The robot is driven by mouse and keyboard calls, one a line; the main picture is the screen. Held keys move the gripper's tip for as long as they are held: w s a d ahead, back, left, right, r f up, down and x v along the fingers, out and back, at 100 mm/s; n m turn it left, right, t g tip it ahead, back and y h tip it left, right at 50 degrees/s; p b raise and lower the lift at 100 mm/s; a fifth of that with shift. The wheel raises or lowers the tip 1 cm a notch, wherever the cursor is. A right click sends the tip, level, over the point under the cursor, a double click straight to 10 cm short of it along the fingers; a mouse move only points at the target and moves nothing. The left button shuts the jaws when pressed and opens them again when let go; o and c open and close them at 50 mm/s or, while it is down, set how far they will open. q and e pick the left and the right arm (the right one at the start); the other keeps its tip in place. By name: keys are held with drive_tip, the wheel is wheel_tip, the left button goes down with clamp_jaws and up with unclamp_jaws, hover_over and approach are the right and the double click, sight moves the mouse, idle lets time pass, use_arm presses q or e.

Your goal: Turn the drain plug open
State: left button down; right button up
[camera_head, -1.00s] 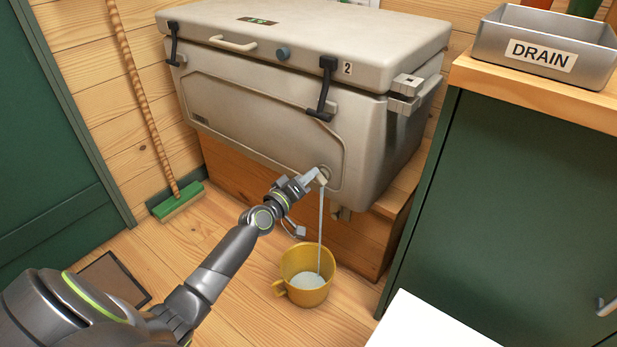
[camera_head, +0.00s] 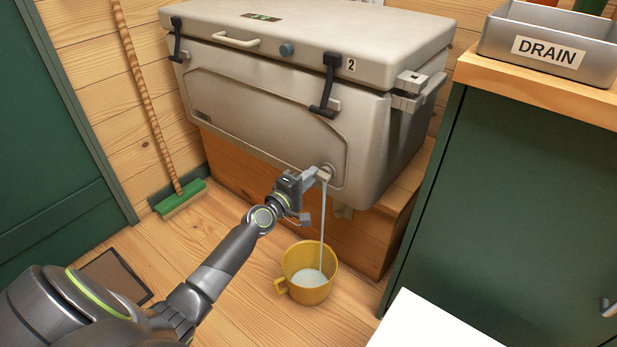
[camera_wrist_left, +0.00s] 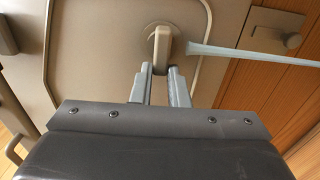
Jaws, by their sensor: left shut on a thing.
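The beige cooler (camera_head: 250,120) stands on a wooden bench, with its drain plug (camera_head: 325,175) low on the front near the right corner. A pale stream of water (camera_head: 322,225) runs from the plug down into a yellow mug (camera_head: 308,291) on the floor, which holds some liquid. My left gripper (camera_head: 313,177) is at the plug, its fingers shut on the plug's handle. In the left wrist view the plug's handle (camera_wrist_left: 163,46) stands upright at the fingertips (camera_wrist_left: 161,75), and the stream leaves to the right. My right gripper is not in view.
A green cabinet (camera_head: 500,200) with a wooden top stands close on the right, carrying a grey tray labelled DRAIN (camera_head: 545,60). A green broom (camera_head: 181,198) leans on the left wall. A white surface (camera_head: 430,325) is at the bottom.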

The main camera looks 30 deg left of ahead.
use_arm(q)
drive_tip(key=shift+d+f, duration=0.1)
drive_tip(key=shift+d, duration=0.2)
drive_tip(key=c, duration=1.7)
unclamp_jaws()
drive_tip(key=o, duration=0.4)
drive_tip(key=shift+w+d, duration=0.1)
drive_tip(key=shift+d, duration=0.1)
drive_tip(key=shift+c, duration=0.2)
drive_tip(key=shift+a, duration=0.1)
drive_tip(key=shift+a, duration=0.1)
drive_tip(key=s+a, duration=0.2)
drive_tip(key=s, duration=1.5)
drive_tip(key=shift+a+b, duration=0.15)
drive_tip(key=shift+b, duration=0.15)
drive_tip(key=shift+s, duration=0.1)
